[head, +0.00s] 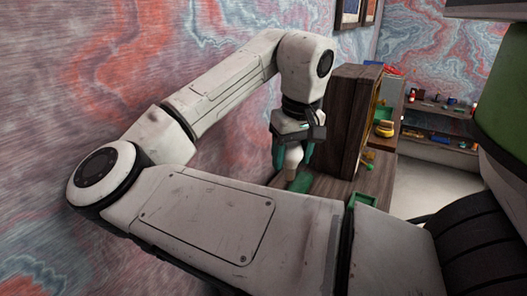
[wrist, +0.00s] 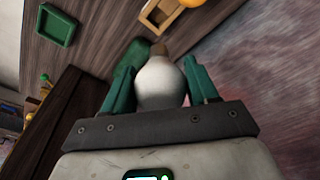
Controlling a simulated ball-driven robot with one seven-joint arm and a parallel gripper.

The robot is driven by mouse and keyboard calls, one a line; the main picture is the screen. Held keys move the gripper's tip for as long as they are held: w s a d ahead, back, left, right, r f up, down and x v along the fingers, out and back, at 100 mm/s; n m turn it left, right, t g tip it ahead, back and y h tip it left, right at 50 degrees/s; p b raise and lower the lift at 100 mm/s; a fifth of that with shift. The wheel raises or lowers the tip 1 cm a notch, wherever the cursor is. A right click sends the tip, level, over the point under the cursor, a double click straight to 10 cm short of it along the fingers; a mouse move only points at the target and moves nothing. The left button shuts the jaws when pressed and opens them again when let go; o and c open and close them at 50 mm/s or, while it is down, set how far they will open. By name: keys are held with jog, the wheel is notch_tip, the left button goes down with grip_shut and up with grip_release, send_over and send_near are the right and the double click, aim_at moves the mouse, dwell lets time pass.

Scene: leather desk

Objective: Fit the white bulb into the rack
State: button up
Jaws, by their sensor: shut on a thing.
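My gripper (head: 293,158) is shut on the white bulb (head: 293,157), low over the dark wooden desk. In the wrist view the bulb's round white glass (wrist: 160,82) sits between the two teal fingers of my gripper (wrist: 160,88). Its brownish base points away from the wrist camera. A wooden frame with openings (wrist: 146,16) lies beyond the bulb at the top of the wrist view; I cannot tell for certain whether it is the rack. My arm hides much of the desk in the head view.
A tall dark wooden cabinet (head: 345,115) stands close to the right of my gripper. The marbled wall (head: 60,80) is on the left.

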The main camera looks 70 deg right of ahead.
jog(key=shift+w, duration=0.1)
dwell(0.3)
jog(key=shift+a, duration=0.1)
jog(key=shift+f+b, duration=3.15)
jog(key=shift+f, duration=3.4)
jog(key=shift+f, duration=0.1)
jog(key=o, duration=1.1)
